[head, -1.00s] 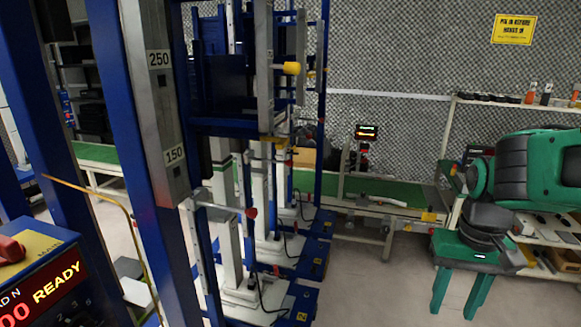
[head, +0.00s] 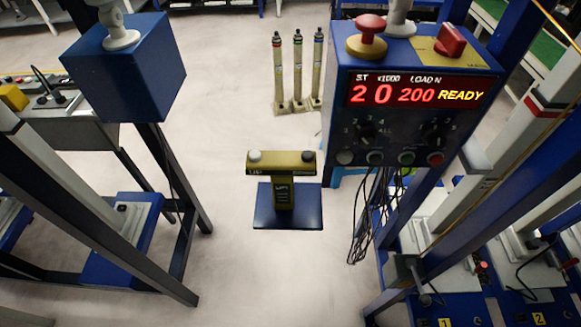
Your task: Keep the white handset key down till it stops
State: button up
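The handset (head: 281,170) is an olive-yellow bar on a short post above a blue base plate (head: 288,220), at the middle of the head view. The white key (head: 255,156) is a round cap on its left end. A dark round key (head: 308,156) sits on its right end. Nothing touches either key, and I cannot tell from here how far the white key is pressed. My gripper is outside the head view.
A blue control box (head: 405,110) with a red mushroom button (head: 368,30) reads "20", "200" and "READY". Loose cables (head: 372,225) hang below it. Three posts (head: 298,75) stand behind the handset. Blue frames flank both sides; the floor (head: 235,265) around the handset is clear.

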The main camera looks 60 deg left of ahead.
aim_at(254, 155)
jog(key=u, duration=2.1)
